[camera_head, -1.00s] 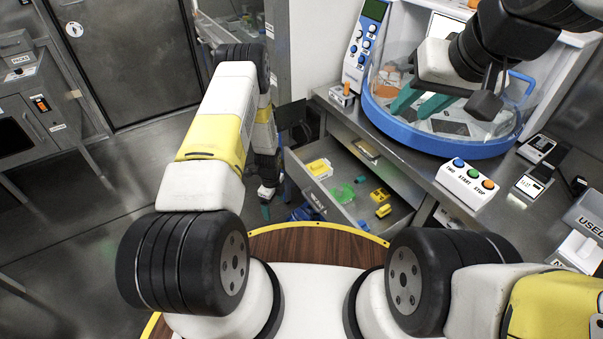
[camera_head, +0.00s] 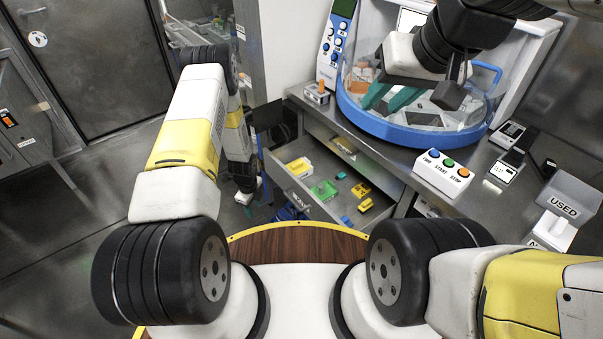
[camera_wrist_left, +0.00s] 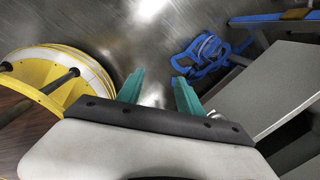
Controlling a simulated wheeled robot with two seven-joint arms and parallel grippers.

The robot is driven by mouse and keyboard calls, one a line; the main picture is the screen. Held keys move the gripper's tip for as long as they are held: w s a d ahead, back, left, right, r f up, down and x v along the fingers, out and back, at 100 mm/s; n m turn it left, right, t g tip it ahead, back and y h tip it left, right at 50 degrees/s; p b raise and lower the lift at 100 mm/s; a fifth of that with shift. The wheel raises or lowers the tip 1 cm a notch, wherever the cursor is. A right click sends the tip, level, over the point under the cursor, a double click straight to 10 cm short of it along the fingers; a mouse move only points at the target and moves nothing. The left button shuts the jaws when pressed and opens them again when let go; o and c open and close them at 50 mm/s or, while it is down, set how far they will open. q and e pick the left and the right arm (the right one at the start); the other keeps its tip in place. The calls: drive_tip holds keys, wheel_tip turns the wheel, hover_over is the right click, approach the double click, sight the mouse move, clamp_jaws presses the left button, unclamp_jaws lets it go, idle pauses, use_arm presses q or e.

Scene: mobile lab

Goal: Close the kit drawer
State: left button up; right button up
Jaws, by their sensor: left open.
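The kit drawer (camera_head: 302,199) stands pulled out from under the metal counter in the head view. Inside it lie a yellow box, green pieces and several small yellow and blue parts. My left gripper (camera_head: 246,210) hangs low, to the left of the drawer's front and apart from it. In the left wrist view its teal fingers (camera_wrist_left: 158,92) are spread with nothing between them. A grey panel (camera_wrist_left: 270,88), seemingly the drawer front, shows to their right. My right gripper (camera_head: 388,98) is over the blue-rimmed round machine, its teal fingers apart and empty.
The blue-rimmed machine (camera_head: 405,136) sits on the counter, with a button box (camera_head: 443,173) beside it. A blue object (camera_wrist_left: 200,55) lies near the floor by the drawer. My round wooden base top is close in front. Open floor lies to the left.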

use_arm(q)
drive_tip(key=shift+s+r+m+t+h, duration=0.25)
drive_tip(key=shift+r+m+t+h, duration=0.05)
drive_tip(key=shift+m+t, duration=0.35)
drive_tip(key=c, duration=0.3)
drive_tip(key=d+r+h, duration=0.1)
drive_tip(key=s+d+r+m+t, duration=0.1)
drive_tip(key=d+r+m+t+h, duration=0.1)
drive_tip(key=shift+s+d+m+h, duration=0.25)
drive_tip(key=shift+s+d+h, duration=0.05)
drive_tip(key=shift+s+d, duration=0.1)
clamp_jaws()
drive_tip(key=s+d+r+m+t+h, duration=0.1)
drive_tip(key=s+d+r+m+h, duration=0.1)
drive_tip(key=s+d+r+h, duration=0.35)
drive_tip(key=y, duration=0.1)
approach(312, 200)
drive_tip(key=s+f+x, duration=0.1)
drive_tip(key=x, duration=0.4)
drive_tip(key=shift+w+d+r, duration=0.2)
drive_tip(key=shift+w+d, duration=0.1)
drive_tip(key=shift+w, duration=0.3)
drive_tip(key=w+d, duration=1.1)
drive_tip(key=d, duration=0.4)
drive_tip(key=shift+d, duration=0.25)
drive_tip(key=shift+w+a, duration=0.1)
